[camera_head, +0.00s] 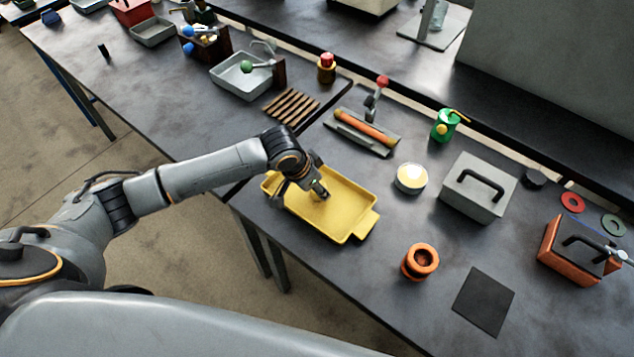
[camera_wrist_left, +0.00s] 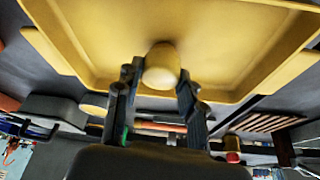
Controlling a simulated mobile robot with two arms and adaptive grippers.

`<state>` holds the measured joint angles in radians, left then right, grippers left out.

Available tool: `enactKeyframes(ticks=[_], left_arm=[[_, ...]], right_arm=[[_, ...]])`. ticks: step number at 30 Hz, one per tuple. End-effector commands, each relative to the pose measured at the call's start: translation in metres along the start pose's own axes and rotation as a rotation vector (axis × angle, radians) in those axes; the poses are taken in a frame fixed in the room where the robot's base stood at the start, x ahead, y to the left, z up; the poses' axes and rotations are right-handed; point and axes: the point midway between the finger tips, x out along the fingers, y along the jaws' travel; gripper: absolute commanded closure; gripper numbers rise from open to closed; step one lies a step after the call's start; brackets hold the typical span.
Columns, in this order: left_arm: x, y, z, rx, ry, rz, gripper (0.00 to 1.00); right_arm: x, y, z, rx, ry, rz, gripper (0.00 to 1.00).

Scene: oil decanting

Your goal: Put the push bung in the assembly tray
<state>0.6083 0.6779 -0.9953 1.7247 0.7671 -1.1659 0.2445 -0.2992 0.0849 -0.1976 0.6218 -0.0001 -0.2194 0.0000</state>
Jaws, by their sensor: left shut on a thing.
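The yellow assembly tray (camera_head: 345,228) lies on the dark bench near its front edge, with a flat tab at its right end. My left gripper (camera_head: 318,187) is over the tray, pointing down into it. In the left wrist view the gripper (camera_wrist_left: 158,88) is shut on the pale yellow push bung (camera_wrist_left: 161,65), one finger on each side. The tray (camera_wrist_left: 105,40) fills the upper part of that view behind the bung. I cannot tell whether the bung touches the tray floor. My right gripper is not in view.
An orange ring-topped part (camera_head: 420,262) and a black mat (camera_head: 484,301) are to the right of the tray. A stand with an orange roller (camera_head: 364,131), a pale yellow-topped round dish (camera_head: 411,178) and a grey handled box (camera_head: 478,188) stand behind. Bare bench lies between them.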

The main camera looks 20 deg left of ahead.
Motion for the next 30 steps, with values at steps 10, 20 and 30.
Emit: enactKeyframes(ticks=[10,20,30], left_arm=[[0.004,0.0,0.002,-0.001,0.0,0.0,0.87],[0.003,0.0,0.001,-0.001,0.001,0.0,0.38],[-0.028,-0.001,0.0,0.0,0.004,-0.002,0.38]], right_arm=[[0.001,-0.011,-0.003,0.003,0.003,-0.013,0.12],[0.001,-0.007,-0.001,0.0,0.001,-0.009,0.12],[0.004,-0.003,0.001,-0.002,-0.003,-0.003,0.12]])
